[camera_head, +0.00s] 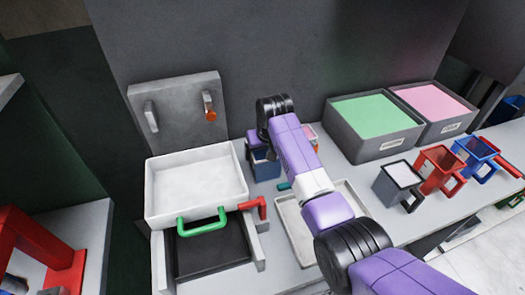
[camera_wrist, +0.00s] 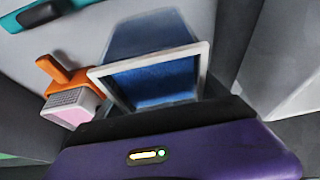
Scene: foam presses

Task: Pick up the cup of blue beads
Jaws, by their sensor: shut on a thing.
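The cup of blue beads (camera_head: 265,168) is a dark blue, square cup at the back of the counter, beside the white basin. In the wrist view the cup (camera_wrist: 155,80) shows a pale square rim with blue beads inside. My gripper (camera_head: 262,140) is over the cup, partly hidden by my arm. In the wrist view my gripper (camera_wrist: 170,118) is at the cup's near side and shut on it. The fingertips are not clearly visible, and I cannot tell whether the cup is off the counter.
A small pink-filled container (camera_wrist: 72,107) with an orange handle (camera_wrist: 62,75) stands close beside the cup. A white basin (camera_head: 165,195) is to its left, a shallow tray (camera_head: 290,232) in front. Green (camera_head: 375,114) and pink (camera_head: 436,101) bins and several cups (camera_head: 440,170) are right.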

